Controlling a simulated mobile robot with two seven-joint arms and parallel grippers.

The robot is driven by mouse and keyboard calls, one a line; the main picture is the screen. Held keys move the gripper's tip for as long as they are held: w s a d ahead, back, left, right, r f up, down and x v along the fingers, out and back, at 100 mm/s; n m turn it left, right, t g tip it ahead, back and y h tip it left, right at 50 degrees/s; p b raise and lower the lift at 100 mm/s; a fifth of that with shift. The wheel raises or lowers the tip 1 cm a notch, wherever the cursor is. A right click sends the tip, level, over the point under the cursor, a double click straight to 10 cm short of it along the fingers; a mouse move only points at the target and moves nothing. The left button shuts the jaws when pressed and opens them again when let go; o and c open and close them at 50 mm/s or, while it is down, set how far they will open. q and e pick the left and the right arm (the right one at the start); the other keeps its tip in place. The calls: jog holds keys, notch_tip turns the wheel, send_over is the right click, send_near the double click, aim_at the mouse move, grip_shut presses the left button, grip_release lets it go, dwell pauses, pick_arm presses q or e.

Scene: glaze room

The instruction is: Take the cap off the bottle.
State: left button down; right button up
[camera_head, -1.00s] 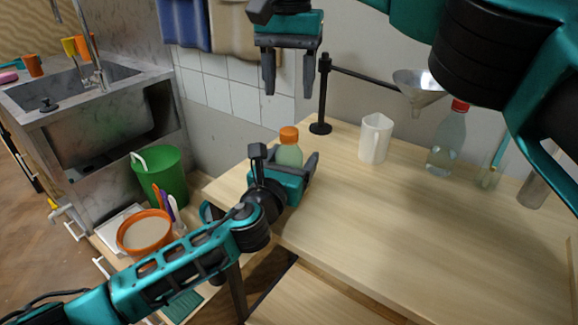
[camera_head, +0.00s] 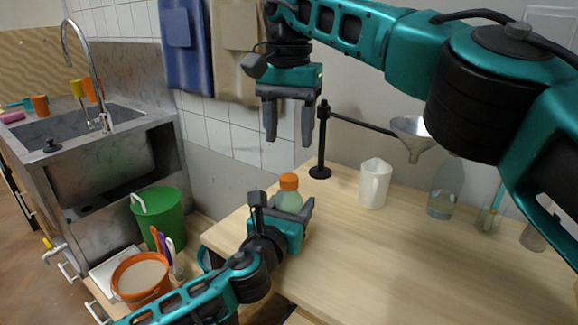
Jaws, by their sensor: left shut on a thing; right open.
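The bottle (camera_head: 289,202) is pale green with an orange cap (camera_head: 289,181) on top. It stands upright near the left end of the wooden table. My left gripper (camera_head: 285,207) is shut on the bottle's body from the front, and its jaws hide the lower part. My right gripper (camera_head: 289,121) hangs above the bottle with its fingers pointing down. It is open and empty, with a clear gap between its fingertips and the cap. The cap sits on the bottle.
A white jug (camera_head: 375,185) and a clear bottle (camera_head: 446,188) stand on the table (camera_head: 400,255) to the right. A green bucket (camera_head: 160,215) and an orange bowl (camera_head: 140,280) are at the lower left.

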aim_at(289, 177)
jog(key=m, duration=1.5)
jog(key=shift+m, duration=0.4)
jog(key=m, duration=1.9)
jog(key=shift+m, duration=0.3)
jog(key=m, duration=1)
jog(key=shift+m, duration=0.4)
jog(key=m, duration=0.6)
jog(key=shift+f+m, duration=0.3)
jog(key=shift+f, duration=0.05)
notch_tip(289, 177, down, 7)
jog(key=shift+f, duration=0.2)
